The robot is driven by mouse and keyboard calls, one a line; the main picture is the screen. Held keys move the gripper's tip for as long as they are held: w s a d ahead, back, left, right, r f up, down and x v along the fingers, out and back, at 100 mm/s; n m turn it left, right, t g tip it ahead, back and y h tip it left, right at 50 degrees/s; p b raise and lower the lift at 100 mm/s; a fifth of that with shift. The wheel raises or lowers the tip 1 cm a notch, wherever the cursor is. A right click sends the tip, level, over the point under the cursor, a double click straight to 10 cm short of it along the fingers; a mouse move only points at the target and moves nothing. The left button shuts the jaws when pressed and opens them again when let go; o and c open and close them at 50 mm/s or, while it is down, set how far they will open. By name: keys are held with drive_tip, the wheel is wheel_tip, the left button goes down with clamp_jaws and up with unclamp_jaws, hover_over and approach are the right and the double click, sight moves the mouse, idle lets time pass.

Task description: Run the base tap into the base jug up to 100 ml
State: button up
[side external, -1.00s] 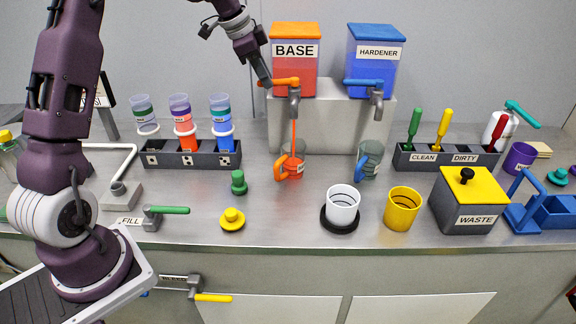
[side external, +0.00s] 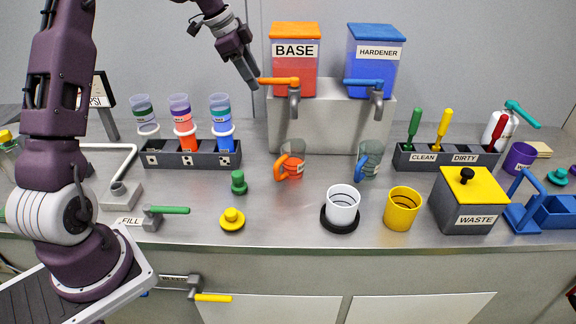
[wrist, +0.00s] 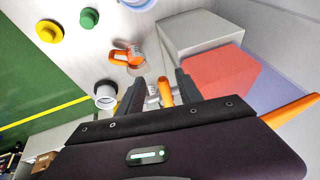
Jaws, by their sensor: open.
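The orange-lidded BASE tank (side external: 295,72) stands on a grey block, with its grey tap (side external: 294,98) and orange tap lever (side external: 279,81) at the front. No stream falls from the tap. The base jug (side external: 291,161), clear with an orange handle, stands on the bench below it with orange liquid inside; I cannot read its level. The jug (wrist: 127,57) also shows in the wrist view. My gripper (side external: 252,84) is open and empty, just left of the lever's end. In the wrist view the lever (wrist: 165,92) appears between my fingers (wrist: 158,94), apart from them.
The blue HARDENER tank (side external: 371,75) and a second jug (side external: 369,160) stand to the right. A rack of bottles (side external: 190,158) is at the left. A white cup (side external: 342,206), a yellow cup (side external: 403,208) and the WASTE box (side external: 468,208) are in front.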

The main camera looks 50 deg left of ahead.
drive_tip(key=shift+s+a, duration=1.25)
drive_tip(key=shift+s, duration=0.25)
drive_tip(key=d+v, duration=0.1)
drive_tip(key=v, duration=0.6)
drive_tip(key=s+d+r+n+y, duration=0.15)
drive_tip(key=s+d, duration=0.25)
drive_tip(key=d, duration=0.4)
drive_tip(key=s+d+r+n, duration=0.2)
drive_tip(key=s+d, duration=0.2)
drive_tip(key=d, duration=0.4)
drive_tip(key=s+d+f+n, duration=0.2)
drive_tip(key=s+d+f, duration=0.1)
drive_tip(key=s, duration=0.7)
drive_tip(key=s+d+f+n, duration=0.3)
drive_tip(key=s+d, duration=0.3)
drive_tip(key=s, duration=0.4)
drive_tip(key=shift+d+n+t, duration=0.15)
drive_tip(key=shift+n+t, duration=0.2)
drive_tip(key=shift+t, duration=0.05)
